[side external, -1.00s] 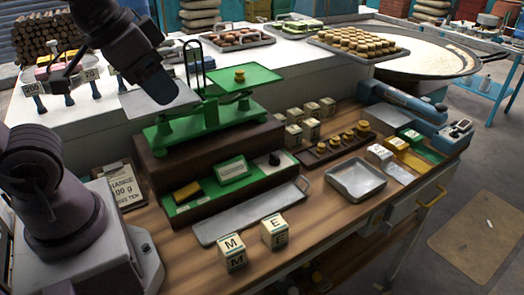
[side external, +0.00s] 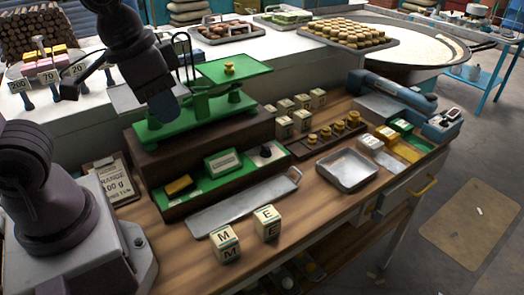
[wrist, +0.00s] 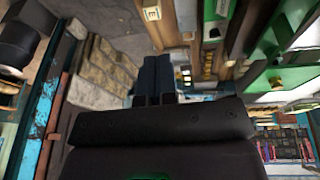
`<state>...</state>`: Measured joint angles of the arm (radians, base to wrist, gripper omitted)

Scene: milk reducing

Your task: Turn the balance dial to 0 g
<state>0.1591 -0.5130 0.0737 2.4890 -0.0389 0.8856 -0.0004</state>
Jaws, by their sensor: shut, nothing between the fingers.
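The green balance (side external: 190,115) stands on a dark wooden base on the bench. On a green ledge in front of it are a black and white knob (side external: 266,150), which looks like the dial, a white label plate (side external: 222,162) and a yellow block (side external: 179,185). The dial's setting is too small to read. My gripper (side external: 167,112) hangs in front of the balance's left part, above and left of the dial, apart from it. In the wrist view my gripper's dark fingers (wrist: 153,75) are together and empty. The green ledge (wrist: 210,12) shows there to their right.
A metal tray (side external: 240,207) lies in front of the ledge, with two lettered cubes (side external: 225,243) before it. Brass weights (side external: 338,131) in a wooden rack and a square metal pan (side external: 347,169) stand to the right. A card on a clipboard (side external: 115,182) is at left.

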